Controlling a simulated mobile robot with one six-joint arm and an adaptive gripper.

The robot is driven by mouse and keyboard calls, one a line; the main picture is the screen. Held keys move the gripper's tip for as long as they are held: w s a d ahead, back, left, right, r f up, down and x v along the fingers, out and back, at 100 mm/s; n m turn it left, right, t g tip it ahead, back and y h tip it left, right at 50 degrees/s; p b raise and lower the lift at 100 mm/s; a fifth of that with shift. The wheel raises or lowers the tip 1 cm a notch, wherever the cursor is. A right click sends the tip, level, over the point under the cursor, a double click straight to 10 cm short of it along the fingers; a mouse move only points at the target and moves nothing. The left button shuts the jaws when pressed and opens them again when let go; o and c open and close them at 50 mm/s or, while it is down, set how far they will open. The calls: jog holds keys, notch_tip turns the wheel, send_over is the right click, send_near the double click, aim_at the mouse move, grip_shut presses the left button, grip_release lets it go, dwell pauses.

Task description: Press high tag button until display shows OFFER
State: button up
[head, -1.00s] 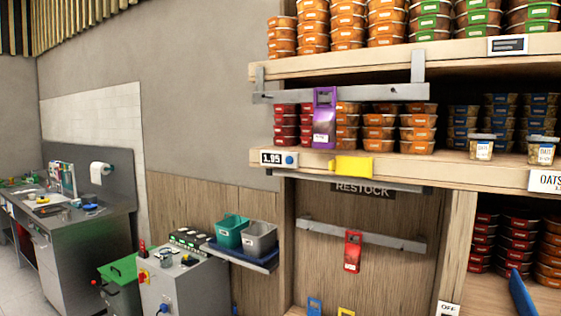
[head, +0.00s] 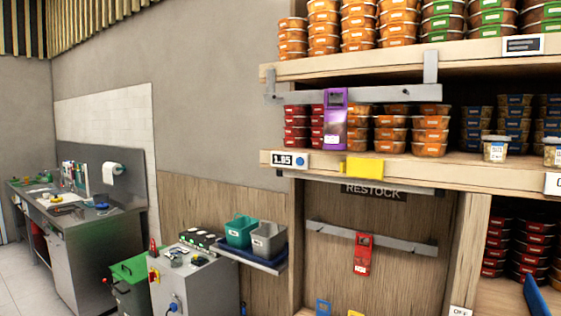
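A price tag display (head: 282,160) reading 1.95 is fixed to the front edge of the middle shelf in the head view. A round blue button (head: 300,161) sits at its right end. A lower white tag (head: 460,311) is cut off at the bottom edge, its text only partly legible. My gripper is not in view, and nothing touches the tag or its button.
A yellow block (head: 361,168) sticks out from the shelf edge right of the tag. A purple holder (head: 335,120) hangs from a metal rail above it. A red holder (head: 362,254) hangs lower. Tubs (head: 430,136) fill the shelves. Teal and grey bins (head: 268,239) stand left.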

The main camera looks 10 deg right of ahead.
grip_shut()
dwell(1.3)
